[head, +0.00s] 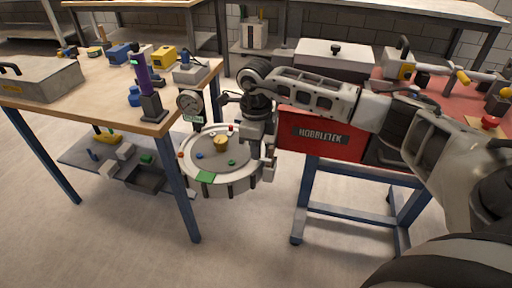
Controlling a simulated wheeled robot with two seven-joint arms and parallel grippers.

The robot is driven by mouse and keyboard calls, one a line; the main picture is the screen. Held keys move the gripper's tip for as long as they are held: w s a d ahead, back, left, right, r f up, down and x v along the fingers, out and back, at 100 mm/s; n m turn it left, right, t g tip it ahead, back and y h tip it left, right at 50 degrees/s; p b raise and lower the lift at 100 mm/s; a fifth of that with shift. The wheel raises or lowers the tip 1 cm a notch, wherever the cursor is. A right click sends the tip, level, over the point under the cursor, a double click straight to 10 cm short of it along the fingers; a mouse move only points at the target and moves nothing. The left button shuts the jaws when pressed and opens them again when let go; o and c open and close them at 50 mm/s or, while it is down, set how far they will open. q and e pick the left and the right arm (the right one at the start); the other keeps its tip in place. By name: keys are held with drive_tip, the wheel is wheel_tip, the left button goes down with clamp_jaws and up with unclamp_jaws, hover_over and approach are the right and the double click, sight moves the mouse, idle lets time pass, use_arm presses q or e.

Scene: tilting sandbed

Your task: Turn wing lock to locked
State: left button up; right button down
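The round grey sandbed (190,166) stands between the wooden table and the red cabinet. A brass-coloured knob (221,144) stands at its middle, with small coloured markers around the top. I cannot make out the wing lock for certain; part of the sandbed's right side is hidden behind my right arm. My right gripper (268,170) points down at the right rim of the sandbed. Whether its fingers touch anything is too small to tell, and so is their opening. My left gripper is out of view.
A wooden table (95,95) at the left carries a grey metal box (45,82), a purple-and-black device (148,90) and small tools. A dial gauge (190,102) stands behind the sandbed. The red cabinet (320,136) on a blue frame is close at the right. The front floor is clear.

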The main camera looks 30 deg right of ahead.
drive_tip(key=c, duration=1.6)
unclamp_jaws()
drive_tip(key=shift+r, duration=0.1)
wheel_tip(320, 180, up, 16)
drive_tip(key=shift+f+b, duration=0.1)
drive_tip(key=shift+b, duration=0.2)
